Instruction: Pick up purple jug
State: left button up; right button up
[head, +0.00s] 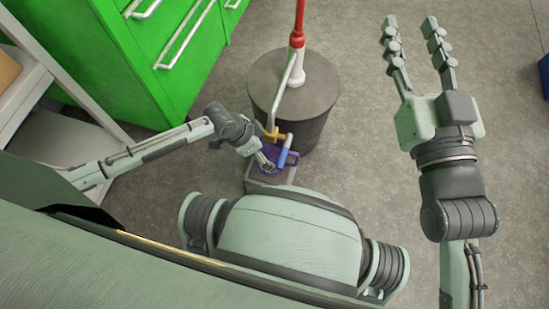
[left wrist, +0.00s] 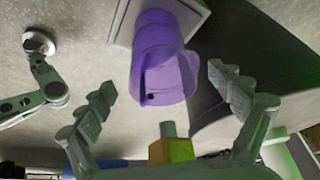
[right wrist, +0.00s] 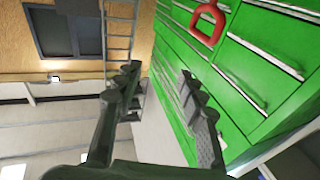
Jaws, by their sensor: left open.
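The purple jug (left wrist: 163,62) shows large at the top middle of the left wrist view, against a light grey block (left wrist: 190,12). In the head view only a little of the purple jug (head: 290,159) shows, low beside the dark drum. My left gripper (head: 267,161) is right at the jug, partly covering it. In the left wrist view the fingers of my left gripper (left wrist: 165,86) are spread, one on each side of the jug, with gaps visible. My right gripper (head: 411,26) is raised at the upper right, open and empty. It also shows open in the right wrist view (right wrist: 160,76).
A dark drum (head: 292,92) with a red and white pole (head: 299,35) stands just behind the jug. Green drawers (head: 165,55) stand at upper left.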

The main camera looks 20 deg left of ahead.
pick_arm(q)
jog(key=shift+w+d+f, duration=0.1)
jog(key=shift+f, duration=0.2)
jog(key=c, duration=1.6)
